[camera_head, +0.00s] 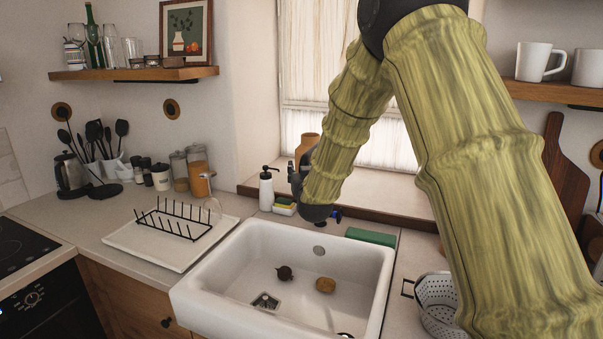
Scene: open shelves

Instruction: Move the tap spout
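The white sink (203,294) stands in the counter below the window. The tap spout cannot be made out; my arm's dark end covers the area behind the sink's back rim. A small blue and dark piece (336,217) shows just right of my wrist, perhaps part of the tap. My gripper (294,177) is a dark shape at the arm's lower end, above the back of the sink. Its fingers are mostly hidden, so I cannot tell whether it is open or touching anything.
A soap bottle (266,190) and a sponge holder (284,207) stand close left of my gripper. A green block (370,237) lies behind the sink's right side. A drying rack (173,222) is left, a colander (436,300) right.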

